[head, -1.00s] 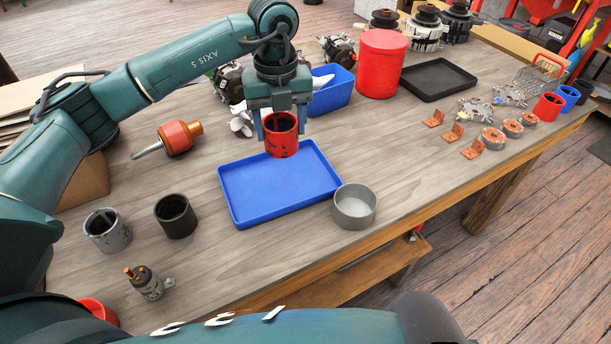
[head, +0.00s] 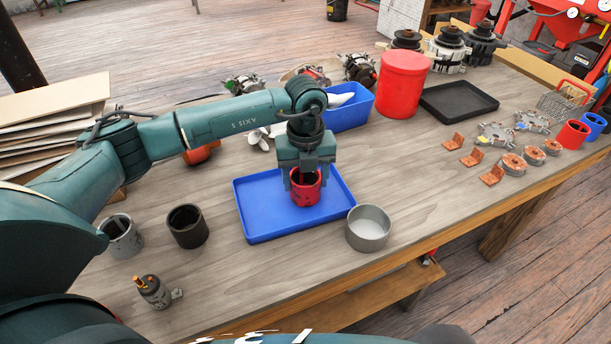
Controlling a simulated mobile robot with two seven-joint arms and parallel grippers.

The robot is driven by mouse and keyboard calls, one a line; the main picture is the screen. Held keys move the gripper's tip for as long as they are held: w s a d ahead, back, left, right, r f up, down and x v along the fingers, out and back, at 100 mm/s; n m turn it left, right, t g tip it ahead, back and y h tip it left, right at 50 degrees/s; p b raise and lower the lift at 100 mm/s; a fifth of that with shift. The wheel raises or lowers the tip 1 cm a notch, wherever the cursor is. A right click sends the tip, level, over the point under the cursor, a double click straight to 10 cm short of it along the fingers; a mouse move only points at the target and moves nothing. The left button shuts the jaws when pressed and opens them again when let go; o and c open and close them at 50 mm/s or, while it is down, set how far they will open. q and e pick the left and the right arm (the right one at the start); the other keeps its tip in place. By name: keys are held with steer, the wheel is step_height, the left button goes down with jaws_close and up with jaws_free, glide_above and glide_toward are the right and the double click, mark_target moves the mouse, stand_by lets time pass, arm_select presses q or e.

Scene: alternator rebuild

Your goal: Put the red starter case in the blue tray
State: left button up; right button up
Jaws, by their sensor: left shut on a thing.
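The red starter case (head: 306,194) is a short open-topped red cylinder with a dark inside. My left gripper (head: 305,176) is shut on it from above and holds it upright over the blue tray (head: 262,224). The case is within the tray's outline, right of its middle. I cannot tell whether its base touches the tray floor. The tray is flat and shallow, with no other thing seen in it. My right gripper is not in view.
A grey round bowl (head: 368,229) stands at the tray's right front corner. A black cylinder (head: 187,226) and a grey cylinder (head: 121,237) stand to the left. A blue bin (head: 349,110) and a large red canister (head: 402,85) stand behind.

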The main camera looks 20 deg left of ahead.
arm_select(q)
steer(key=o, duration=1.5)
steer(key=shift+f, duration=0.1)
step_height(320, 180, up, 12)
